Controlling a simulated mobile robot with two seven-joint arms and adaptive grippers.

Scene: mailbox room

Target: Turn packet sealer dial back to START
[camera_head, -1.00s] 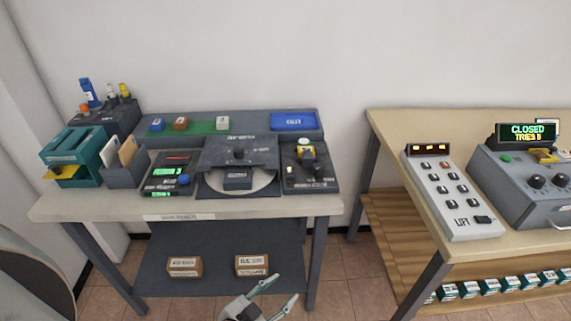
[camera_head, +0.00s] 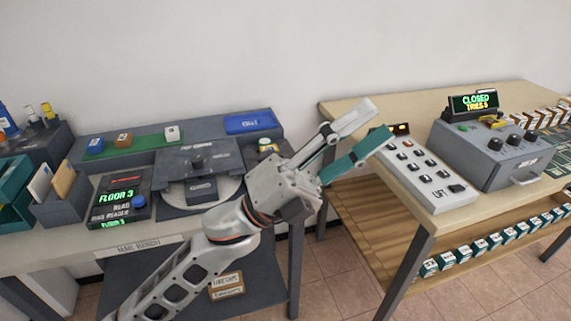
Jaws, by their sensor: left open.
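No label naming a packet sealer is readable. A blue-grey box (camera_head: 486,157) on the right table has several black dials, one of them at its front left (camera_head: 495,144). Its display (camera_head: 473,103) reads "CLOSED TRIES 5". Dial markings are too small to read. My left gripper (camera_head: 377,121) is open and empty, raised between bench and table, left of the keypad and apart from the dials. My right gripper is not in view.
A white keypad panel marked LIFT (camera_head: 422,172) stands left of the blue-grey box. A small panel (camera_head: 121,199) there reads "FLOOR 3". Small boxes line the lower shelf (camera_head: 375,207). A floor gap separates the bench and table.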

